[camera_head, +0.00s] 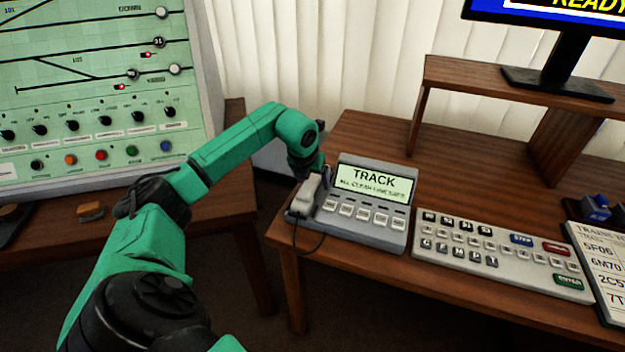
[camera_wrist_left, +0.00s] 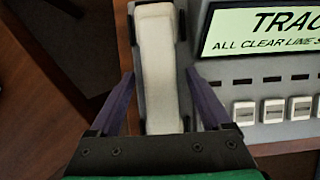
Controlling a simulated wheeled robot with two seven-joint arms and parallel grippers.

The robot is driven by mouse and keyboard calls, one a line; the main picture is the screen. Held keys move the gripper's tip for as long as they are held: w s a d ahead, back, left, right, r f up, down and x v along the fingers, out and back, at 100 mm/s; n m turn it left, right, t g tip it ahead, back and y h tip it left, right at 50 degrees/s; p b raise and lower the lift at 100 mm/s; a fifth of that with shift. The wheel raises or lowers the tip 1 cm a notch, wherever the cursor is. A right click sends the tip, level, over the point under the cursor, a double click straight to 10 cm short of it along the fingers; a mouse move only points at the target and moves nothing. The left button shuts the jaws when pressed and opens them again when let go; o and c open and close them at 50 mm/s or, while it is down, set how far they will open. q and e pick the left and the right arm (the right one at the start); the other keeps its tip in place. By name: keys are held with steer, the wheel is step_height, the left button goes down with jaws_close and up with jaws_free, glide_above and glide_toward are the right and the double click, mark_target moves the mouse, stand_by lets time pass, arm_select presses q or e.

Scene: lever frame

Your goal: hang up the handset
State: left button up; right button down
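The cream handset (camera_head: 306,195) is at the left end of the grey phone unit (camera_head: 365,232), whose screen reads "TRACK". In the left wrist view the handset (camera_wrist_left: 157,70) lies lengthwise along the unit's left side, between dark cradle pieces, and looks seated there. My left gripper (camera_head: 318,178) is over the handset. In the left wrist view its two purple fingers (camera_wrist_left: 160,100) stand apart, one on each side of the handset, with gaps between them and it. The handset's near end is hidden by the gripper body. My right gripper is not in view.
A cream keyboard (camera_head: 500,250) sits right of the phone on the wooden desk (camera_head: 385,140). A monitor (camera_head: 560,60) stands on a raised shelf behind. A green control panel (camera_head: 95,90) is at the left. A dark cord (camera_head: 297,238) hangs by the handset.

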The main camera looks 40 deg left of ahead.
arm_select(q)
steer(key=v, duration=1.4)
steer(key=shift+r, duration=0.25)
steer(key=shift+s+d+f, duration=0.1)
steer(key=shift+s, duration=0.05)
